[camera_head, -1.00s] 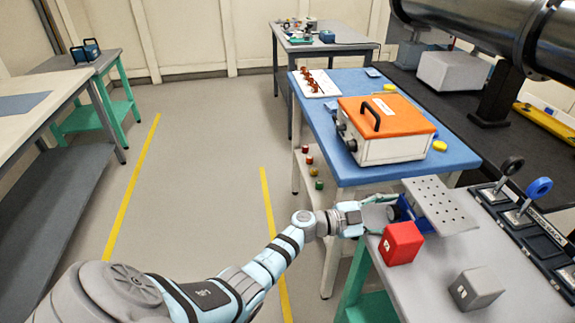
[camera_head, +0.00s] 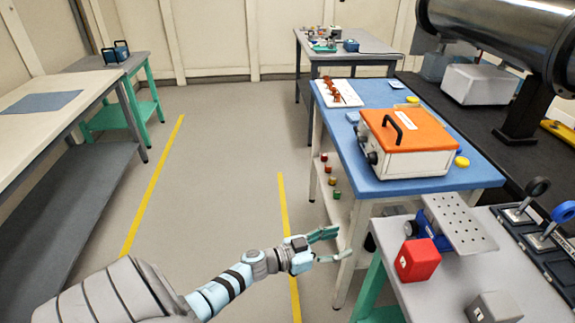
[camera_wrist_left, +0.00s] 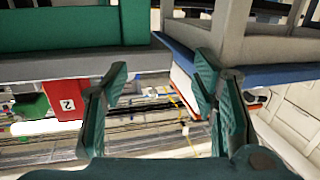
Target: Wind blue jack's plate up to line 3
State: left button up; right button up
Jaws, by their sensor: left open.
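The blue jack (camera_head: 424,224) stands on the grey table at the right, with a perforated grey plate (camera_head: 456,224) on top. The plate's height against the numbered lines cannot be read. My left gripper (camera_head: 332,246) is open and empty, left of the jack and clear of it, beyond the table's left edge. Its two green fingers stand apart in the left wrist view (camera_wrist_left: 162,82). My right gripper is not in view.
A red block (camera_head: 417,260) sits close in front of the jack; it also shows in the left wrist view (camera_wrist_left: 66,108), marked 2. A grey block (camera_head: 494,307) lies nearer. A blue table (camera_head: 372,160) stands behind; the floor leftward is clear.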

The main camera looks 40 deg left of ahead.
pick_arm(q)
jog(key=s+a+f+n+g+y, duration=0.2)
jog(key=s+f+y, duration=0.2)
jog(key=f, duration=0.7)
jog(key=s+a+f+n+g+y, duration=0.2)
jog(key=s+a+f+y, duration=0.1)
jog(key=s+f, duration=0.6)
notch_tip(320, 180, down, 3)
jog(key=shift+a+r+n+y+b, duration=0.2)
jog(key=shift+n+y+b, duration=0.1)
jog(key=shift+y+b, duration=0.15)
jog(key=shift+w, duration=0.1)
jog(key=s+f+g+y+p, duration=0.2)
jog(key=s+f+g, duration=0.55)
jog(key=s, duration=0.75)
jog(key=s+d+f+g+p, duration=0.1)
jog(key=s+d, duration=0.2)
jog(key=s, duration=0.4)
jog(key=s+d+f+g+h+p, duration=0.1)
jog(key=s+d+f, duration=0.1)
jog(key=s, duration=0.6)
jog(key=shift+s+d+g, duration=0.2)
jog(key=shift+d+g, duration=0.15)
jog(key=shift+d, duration=0.25)
